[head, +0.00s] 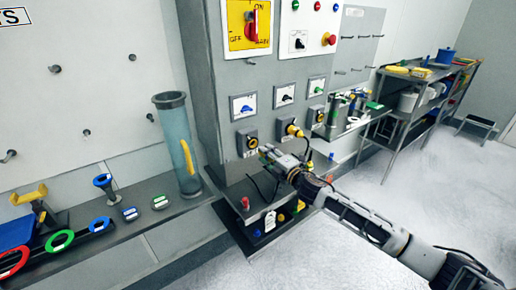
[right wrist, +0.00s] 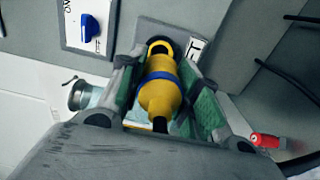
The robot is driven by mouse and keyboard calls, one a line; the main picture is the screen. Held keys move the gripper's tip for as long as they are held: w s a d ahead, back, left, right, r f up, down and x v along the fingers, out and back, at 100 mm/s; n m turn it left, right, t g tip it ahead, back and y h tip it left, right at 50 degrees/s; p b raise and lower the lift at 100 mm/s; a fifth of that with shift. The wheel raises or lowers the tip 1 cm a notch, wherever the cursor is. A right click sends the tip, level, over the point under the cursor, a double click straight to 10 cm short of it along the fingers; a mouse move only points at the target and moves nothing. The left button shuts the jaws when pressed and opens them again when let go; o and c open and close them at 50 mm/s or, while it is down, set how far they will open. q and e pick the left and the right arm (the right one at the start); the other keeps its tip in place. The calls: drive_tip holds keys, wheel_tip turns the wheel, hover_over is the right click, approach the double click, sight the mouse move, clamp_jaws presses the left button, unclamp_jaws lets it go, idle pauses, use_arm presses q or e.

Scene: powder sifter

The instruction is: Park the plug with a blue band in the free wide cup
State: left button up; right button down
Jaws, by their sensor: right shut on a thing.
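A yellow plug with a blue band (right wrist: 160,90) is between the fingers of my right gripper (right wrist: 161,90) in the right wrist view. The plug's front end is at a black socket with a yellow ring (right wrist: 160,47); I cannot tell whether it is inside or just in front. In the head view my right gripper (head: 268,152) is at the left socket (head: 248,142) on the grey cabinet. A second yellow plug (head: 293,130) sits in the socket to its right. No wide cup can be clearly made out. My left gripper is out of view.
Below the sockets, a dark shelf (head: 230,189) carries a red plug (head: 245,203), also in the right wrist view (right wrist: 265,140). Several coloured pieces are on a lower step. A clear tube (head: 176,140) stands on the left ledge. Black cables hang near my gripper.

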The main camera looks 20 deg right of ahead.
drive_tip(key=shift+r, duration=0.1)
drive_tip(key=shift+h, duration=0.3)
drive_tip(key=r, duration=0.4)
drive_tip(key=a+r, duration=0.1)
drive_tip(key=r, duration=0.2)
drive_tip(key=shift+s+r, duration=0.1)
drive_tip(key=shift+s, duration=0.25)
drive_tip(key=shift+s+a+r, duration=0.1)
drive_tip(key=shift+a+r, duration=0.05)
drive_tip(key=shift+r, duration=0.5)
drive_tip(key=shift+s+a+m+h, duration=0.7)
drive_tip(key=shift+s+m+h, duration=0.4)
drive_tip(key=shift+s, duration=1)
drive_tip(key=s+f+h, duration=0.1)
drive_tip(key=s+f, duration=0.2)
drive_tip(key=f, duration=0.3)
drive_tip(key=s+d+f+m+h, duration=0.1)
drive_tip(key=s+f, duration=0.2)
drive_tip(key=f, duration=0.4)
drive_tip(key=s+f+t+h, duration=0.1)
drive_tip(key=s+f, duration=0.3)
drive_tip(key=f, duration=0.2)
drive_tip(key=shift+d+f+m, duration=0.35)
drive_tip(key=shift+d+m, duration=0.05)
drive_tip(key=shift+d+h, duration=0.15)
drive_tip(key=shift+h, duration=0.25)
